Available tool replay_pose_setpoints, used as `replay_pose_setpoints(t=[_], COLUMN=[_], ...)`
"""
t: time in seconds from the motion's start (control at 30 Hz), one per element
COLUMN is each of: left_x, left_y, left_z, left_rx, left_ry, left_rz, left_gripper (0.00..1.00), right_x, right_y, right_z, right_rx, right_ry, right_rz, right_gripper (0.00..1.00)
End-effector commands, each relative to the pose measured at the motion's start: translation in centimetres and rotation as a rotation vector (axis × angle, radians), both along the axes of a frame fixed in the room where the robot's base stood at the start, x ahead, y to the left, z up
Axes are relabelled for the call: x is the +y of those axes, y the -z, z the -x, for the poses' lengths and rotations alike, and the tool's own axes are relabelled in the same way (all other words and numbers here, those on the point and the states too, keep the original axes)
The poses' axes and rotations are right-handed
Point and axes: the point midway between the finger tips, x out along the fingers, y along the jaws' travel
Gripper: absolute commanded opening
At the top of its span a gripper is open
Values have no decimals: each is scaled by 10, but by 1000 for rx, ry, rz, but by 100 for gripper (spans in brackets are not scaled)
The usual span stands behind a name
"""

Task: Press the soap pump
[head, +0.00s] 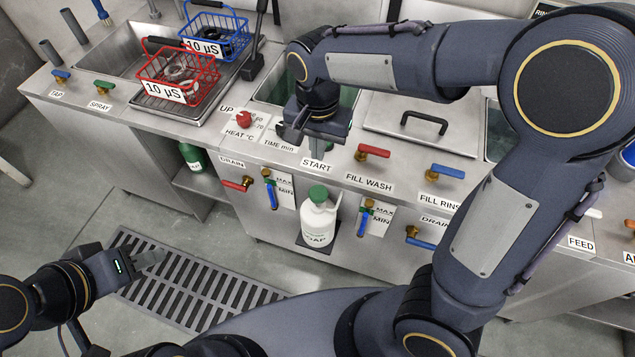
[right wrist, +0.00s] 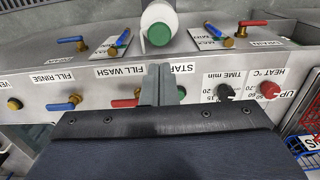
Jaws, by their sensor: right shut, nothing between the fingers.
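The soap bottle (head: 317,223) is white with a green top (head: 319,194). It stands upright on a small dark ledge on the front of the wash machine, and it also shows upside down at the top of the right wrist view (right wrist: 160,18). My right gripper (head: 318,150) is shut and empty, pointing down by the START label, above and behind the bottle in the head view. Its closed fingertips (right wrist: 158,68) appear apart from the bottle's top. My left gripper (head: 152,257) is low at the left, over the floor grate, far from the bottle; its finger gap is unclear.
A green START button (right wrist: 181,93) and a red heat knob (head: 244,117) are close to my right gripper. A red basket (head: 180,78) sits on the drainer. A green bottle (head: 192,156) stands on a lower shelf.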

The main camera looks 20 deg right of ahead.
Motion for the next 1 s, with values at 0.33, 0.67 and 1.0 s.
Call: replay_pose_setpoints(t=[0.33,0.67,1.0], left_x=[0,0,0], left_y=[3,2,2], left_z=[0,0,0], left_rx=[0,0,0], left_ry=[0,0,0], left_rz=[0,0,0], left_gripper=[36,36,36], right_x=[-1,0,0], right_y=[69,122,133], right_z=[1,1,0], right_rx=[7,3,0], right_ry=[1,0,0], right_rz=[3,1,-1], right_gripper=[0,0,0])
